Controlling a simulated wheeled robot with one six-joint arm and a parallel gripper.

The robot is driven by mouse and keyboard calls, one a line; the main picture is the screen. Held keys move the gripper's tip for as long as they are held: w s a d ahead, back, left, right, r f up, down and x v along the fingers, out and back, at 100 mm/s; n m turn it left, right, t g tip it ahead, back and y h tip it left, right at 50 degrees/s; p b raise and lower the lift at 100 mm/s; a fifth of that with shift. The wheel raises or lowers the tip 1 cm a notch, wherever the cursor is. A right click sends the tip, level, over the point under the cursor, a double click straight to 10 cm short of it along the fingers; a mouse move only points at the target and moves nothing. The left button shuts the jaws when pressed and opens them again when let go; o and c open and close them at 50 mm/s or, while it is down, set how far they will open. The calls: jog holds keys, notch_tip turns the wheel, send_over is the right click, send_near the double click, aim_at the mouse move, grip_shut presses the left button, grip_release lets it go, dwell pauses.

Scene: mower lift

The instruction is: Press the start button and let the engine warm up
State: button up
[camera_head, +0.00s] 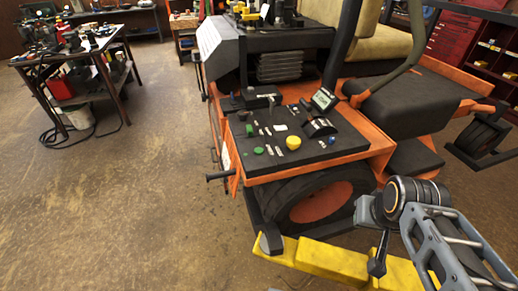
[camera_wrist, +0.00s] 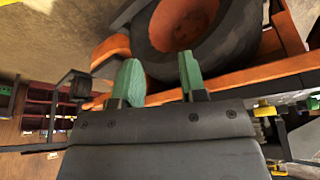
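The orange mower's dark control panel (camera_head: 310,151) is in the middle of the head view. It carries a green button (camera_head: 258,151), a yellow knob (camera_head: 293,142), a smaller green control (camera_head: 249,130), a small blue one (camera_head: 331,140) and a lit display (camera_head: 323,99). I cannot read which is the start button. My gripper (camera_wrist: 160,72) shows two green fingertips standing apart with nothing between them in the wrist view. My arm is at the lower right of the head view, beside the mower's wheel and clear of the panel. The panel buttons are not identifiable in the wrist view.
The mower's wheel (camera_head: 322,200) is below the panel, and a tire (camera_wrist: 215,45) shows beyond my fingertips. A yellow lift beam (camera_head: 330,258) lies in front of the wheel. A cluttered workbench (camera_head: 60,55) stands at the back left. The floor left of the mower is open.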

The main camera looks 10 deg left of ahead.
grip_shut()
dwell(1.5)
